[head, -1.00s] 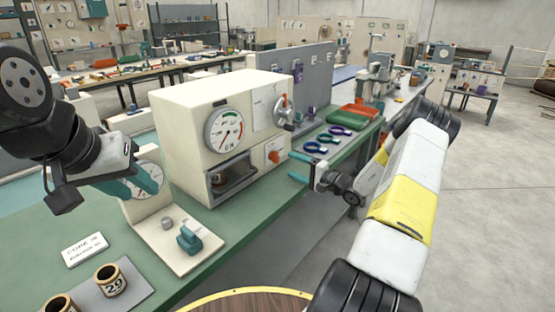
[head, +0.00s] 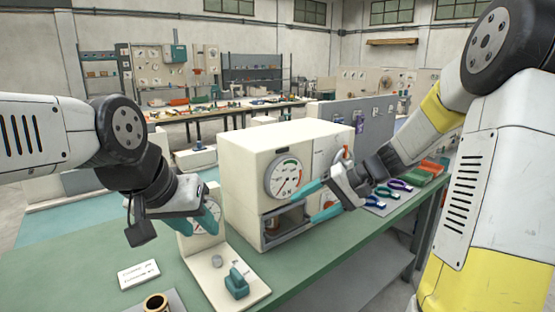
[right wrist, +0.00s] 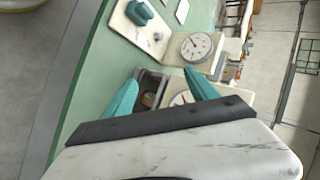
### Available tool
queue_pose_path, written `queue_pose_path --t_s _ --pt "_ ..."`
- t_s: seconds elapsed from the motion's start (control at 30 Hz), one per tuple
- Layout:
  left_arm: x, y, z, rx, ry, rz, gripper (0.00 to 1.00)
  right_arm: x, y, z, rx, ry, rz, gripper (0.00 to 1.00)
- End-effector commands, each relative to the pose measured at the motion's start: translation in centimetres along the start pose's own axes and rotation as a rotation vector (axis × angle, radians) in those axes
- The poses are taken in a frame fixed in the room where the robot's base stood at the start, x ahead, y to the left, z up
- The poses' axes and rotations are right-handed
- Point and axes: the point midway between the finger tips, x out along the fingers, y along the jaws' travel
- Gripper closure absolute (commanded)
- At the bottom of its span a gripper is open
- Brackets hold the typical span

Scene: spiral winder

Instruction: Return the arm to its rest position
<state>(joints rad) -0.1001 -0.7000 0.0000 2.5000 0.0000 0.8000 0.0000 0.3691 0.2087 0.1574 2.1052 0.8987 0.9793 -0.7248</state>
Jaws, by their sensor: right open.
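My right gripper (head: 314,201) is open and empty, its teal fingers in front of the cream winder machine (head: 252,165), beside its open bay (head: 288,226). A brown core sits inside the bay. In the right wrist view the open fingers (right wrist: 160,92) have the bay between them, with nothing gripped. My right arm reaches in from the right and hides part of the machine's right side. My left gripper (head: 200,213) hangs at the left, in front of the small gauge panel (head: 196,241). Its fingers are mostly hidden, so its opening is unclear.
A panel base with a teal switch (head: 236,284), a white label card (head: 139,275) and a brown core (head: 157,303) are on the green bench (head: 330,256). Blue and purple rings (head: 387,193) and red and green trays (head: 428,175) lie to the right.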

Motion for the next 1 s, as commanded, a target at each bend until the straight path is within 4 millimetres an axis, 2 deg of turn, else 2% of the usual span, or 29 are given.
queue_pose_path --t_s 0.03,0.2,0.4,0.5,0.73,1.0 --pt "0.0 0.0 0.0 0.0 0.0 0.0 0.64 -0.9 -1.3 1.9 -0.041 -0.01 0.064 0.33" --pt "0.0 0.0 0.0 0.0 0.0 0.0 0.64 -4.0 -3.0 7.6 -0.136 -0.008 0.277 0.33" --pt "0.0 0.0 0.0 0.0 0.0 0.0 0.64 -8.2 -3.4 13.0 -0.245 0.089 0.485 0.33" --pt "0.0 0.0 0.0 0.0 0.0 0.0 0.64 -10.1 -3.2 14.8 -0.289 0.158 0.555 0.33" --pt "0.0 0.0 0.0 0.0 0.0 0.0 0.64 -12.5 -2.7 16.8 -0.343 0.269 0.629 0.33" --pt "0.0 0.0 0.0 0.0 0.0 0.0 0.64 -12.8 -2.5 16.9 -0.347 0.283 0.638 0.33"
